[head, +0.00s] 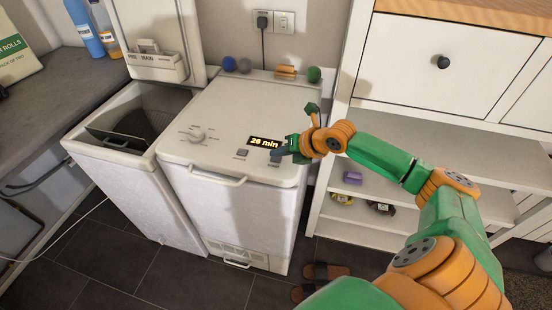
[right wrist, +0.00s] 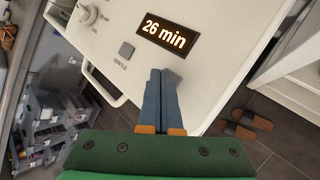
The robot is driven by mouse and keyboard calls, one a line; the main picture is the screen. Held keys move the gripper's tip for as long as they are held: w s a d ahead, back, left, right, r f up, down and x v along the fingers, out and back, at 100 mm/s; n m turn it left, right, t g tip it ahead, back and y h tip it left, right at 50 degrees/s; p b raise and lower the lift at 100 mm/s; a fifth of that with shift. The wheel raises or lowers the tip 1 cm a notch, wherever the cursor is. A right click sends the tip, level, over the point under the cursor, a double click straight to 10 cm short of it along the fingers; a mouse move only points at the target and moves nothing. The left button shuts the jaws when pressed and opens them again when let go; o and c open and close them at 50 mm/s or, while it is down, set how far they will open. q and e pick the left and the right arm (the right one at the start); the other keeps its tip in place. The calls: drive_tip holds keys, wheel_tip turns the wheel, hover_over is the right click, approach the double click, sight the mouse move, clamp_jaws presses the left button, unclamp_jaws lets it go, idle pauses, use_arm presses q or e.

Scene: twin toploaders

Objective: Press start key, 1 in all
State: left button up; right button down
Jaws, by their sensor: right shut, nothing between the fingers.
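Two toploaders stand side by side. The right one has a closed lid (head: 230,110) and a lit display (head: 264,143) reading "26 min", which also shows in the right wrist view (right wrist: 166,32). A square grey key (head: 242,152) sits below the display; the right wrist view shows this key (right wrist: 126,49) labelled "GENTLE". My right gripper (head: 277,156) is shut and empty, its fingertips (right wrist: 163,74) at a second grey key below the display. The fingers largely hide that key and its label; I cannot tell whether they touch it. My left gripper is not in view.
The left toploader (head: 112,165) has its lid (head: 155,40) raised and its drum open. A knob (head: 196,134) sits left of the keys. A white shelf unit (head: 420,140) stands on the right. Slippers (head: 325,271) lie on the floor in front.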

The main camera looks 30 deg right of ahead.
sight(278, 161)
drive_tip(key=shift+f, duration=0.4)
idle(0.5)
idle(0.3)
drive_tip(key=shift+r+p, duration=0.6)
drive_tip(key=shift+r, duration=0.25)
wheel_tip(278, 161, up, 5)
drive_tip(key=p, duration=0.4)
drive_tip(key=shift+p, duration=0.4)
drive_tip(key=shift+f, duration=0.1)
